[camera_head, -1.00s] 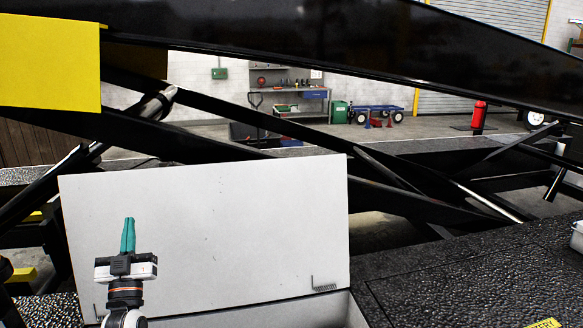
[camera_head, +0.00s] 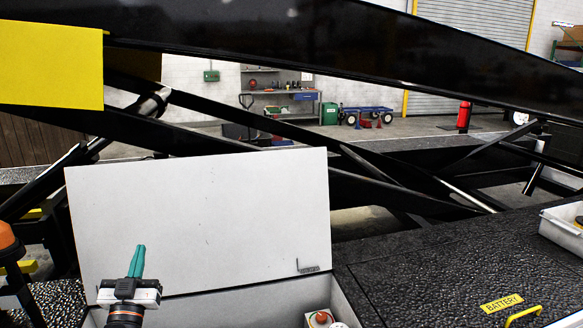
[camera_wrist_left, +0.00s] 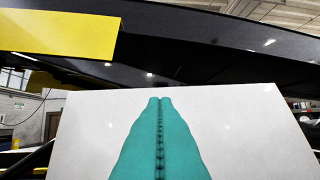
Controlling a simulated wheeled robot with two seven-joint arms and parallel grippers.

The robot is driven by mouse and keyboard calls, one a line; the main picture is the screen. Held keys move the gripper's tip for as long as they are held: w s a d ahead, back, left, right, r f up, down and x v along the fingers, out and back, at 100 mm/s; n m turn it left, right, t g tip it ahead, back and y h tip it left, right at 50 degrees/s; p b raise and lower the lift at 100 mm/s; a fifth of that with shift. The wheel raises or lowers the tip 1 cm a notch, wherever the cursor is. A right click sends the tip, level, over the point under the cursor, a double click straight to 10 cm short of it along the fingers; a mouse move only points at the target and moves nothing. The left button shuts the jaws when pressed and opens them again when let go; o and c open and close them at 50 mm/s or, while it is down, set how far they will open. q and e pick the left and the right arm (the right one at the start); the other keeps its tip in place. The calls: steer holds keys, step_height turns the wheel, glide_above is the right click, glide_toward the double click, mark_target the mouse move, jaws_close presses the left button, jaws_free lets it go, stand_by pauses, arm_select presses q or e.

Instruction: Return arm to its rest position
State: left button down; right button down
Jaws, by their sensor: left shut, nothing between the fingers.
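My left gripper (camera_head: 139,262) has teal fingers and points up in front of the raised white lid (camera_head: 200,215) in the head view. Its fingers are shut with nothing between them. In the left wrist view the teal fingers (camera_wrist_left: 160,120) meet along their seam, with the white lid (camera_wrist_left: 245,130) behind them. The lid stands open on a light box (camera_head: 225,304) below, partly in view. My right gripper is not in view.
Inside the box, a white and orange-red item (camera_head: 322,319) shows at the bottom edge. A dark textured deck (camera_head: 430,265) lies to the right, with a yellow BATTERY label (camera_head: 502,303), a yellow handle (camera_head: 523,316) and a white tray (camera_head: 565,230). Black beams (camera_head: 300,55) cross above.

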arm_select(q)
steer(key=s+d+f+m+g+h, duration=0.1)
steer(key=s+d+f+g+h, duration=0.1)
steer(key=s+d+f+g, duration=0.45)
steer(key=s+d+f+m+g+h, duration=0.25)
steer(key=s+f, duration=0.45)
steer(key=f, duration=0.4)
steer(key=s+d+f+n+g+y, duration=0.1)
steer(key=s+d+f+g, duration=0.3)
steer(key=s, duration=0.8)
steer(key=s+a+f+g+y, duration=0.1)
steer(key=s+f+g, duration=0.2)
steer(key=s+g, duration=0.55)
steer(key=s+f, duration=0.2)
steer(key=f, duration=1.1)
steer(key=s+f, duration=0.3)
steer(key=f, duration=1.1)
steer(key=s+a+f, duration=0.2)
steer(key=s+f, duration=1.3)
steer(key=s, duration=0.1)
steer(key=shift+a, duration=0.25)
steer(key=shift+w+f+g, duration=0.1)
steer(key=shift+g, duration=0.15)
